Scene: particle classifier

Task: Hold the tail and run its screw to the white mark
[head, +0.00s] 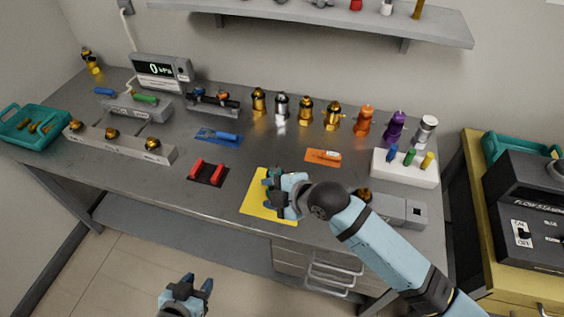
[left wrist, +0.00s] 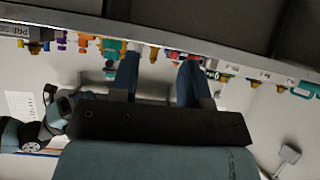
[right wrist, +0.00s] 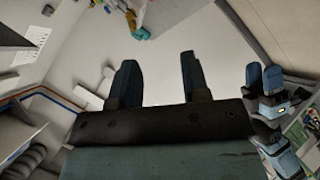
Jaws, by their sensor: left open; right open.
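I cannot tell which part is the tail, and neither its screw nor a white mark can be made out at this size. A grey block-like device (head: 402,209) with a brass piece at its left end stands at the front right of the bench, partly hidden by my right arm. My right gripper (head: 270,185) is over the yellow mat (head: 262,211), open and empty; its spread fingers show in the right wrist view (right wrist: 158,78). My left gripper (head: 193,284) is in front of the bench, low in the head view, open and empty; its fingers show in the left wrist view (left wrist: 158,78).
Brass, silver, orange and purple fittings (head: 306,110) line the back. A white block (head: 405,172) holds coloured-handled tools. A shelf (head: 330,20) hangs above.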

